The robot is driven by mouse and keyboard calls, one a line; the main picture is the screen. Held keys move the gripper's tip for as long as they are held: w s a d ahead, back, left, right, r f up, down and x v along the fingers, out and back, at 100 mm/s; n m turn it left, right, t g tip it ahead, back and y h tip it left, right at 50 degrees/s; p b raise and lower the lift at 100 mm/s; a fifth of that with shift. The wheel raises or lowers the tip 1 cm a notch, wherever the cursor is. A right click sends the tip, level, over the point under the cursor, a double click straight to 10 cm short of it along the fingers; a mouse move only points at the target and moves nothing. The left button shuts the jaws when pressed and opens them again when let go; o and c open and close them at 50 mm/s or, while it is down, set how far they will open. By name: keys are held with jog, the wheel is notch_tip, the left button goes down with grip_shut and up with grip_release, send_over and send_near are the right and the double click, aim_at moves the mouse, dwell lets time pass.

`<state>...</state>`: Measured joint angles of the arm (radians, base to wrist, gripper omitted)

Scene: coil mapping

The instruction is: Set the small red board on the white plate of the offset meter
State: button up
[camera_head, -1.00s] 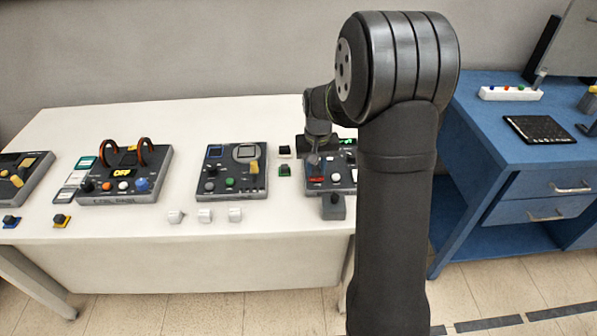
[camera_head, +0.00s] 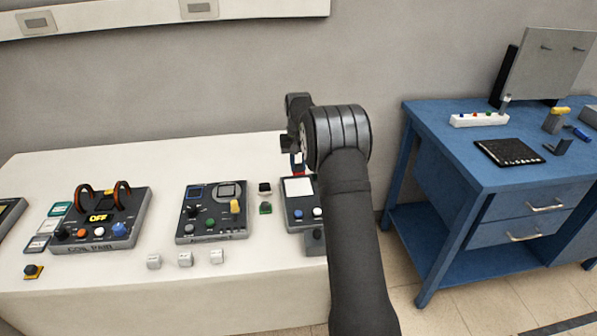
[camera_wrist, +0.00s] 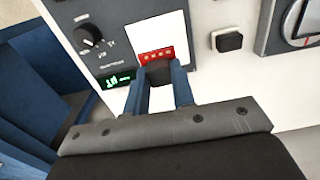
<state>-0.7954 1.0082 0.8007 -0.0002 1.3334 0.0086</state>
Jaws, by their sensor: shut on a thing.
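The offset meter (camera_head: 297,214) is a dark panel at the right end of the white table, partly behind my arm. Its white plate (camera_head: 298,187) shows bare in the head view, and also in the wrist view (camera_wrist: 165,27). The small red board (camera_wrist: 155,56), with a row of pale dots, shows at the near edge of the plate. A dark part of it lies between the blue fingers of my gripper (camera_wrist: 160,72), which is shut on it. In the head view my gripper (camera_head: 297,160) is over the meter's far edge. I cannot tell whether the board touches the plate.
The wrist view shows the meter's knob (camera_wrist: 88,36) and green display (camera_wrist: 117,79) beside the plate. A black button (camera_wrist: 229,41) sits nearby. Another panel (camera_head: 213,212), white cubes (camera_head: 185,259) and the coil panel (camera_head: 98,222) stand left. A blue cabinet (camera_head: 480,165) stands right.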

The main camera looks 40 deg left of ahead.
jog(key=shift+w+a+f, duration=0.1)
jog(key=shift+w+a, duration=0.05)
jog(key=shift+w, duration=0.05)
jog(key=shift+f, duration=2.8)
jog(key=shift+f, duration=0.5)
jog(key=o, duration=1)
jog(key=shift+o, duration=0.6)
jog(key=o, duration=0.4)
jog(key=shift+r, duration=0.1)
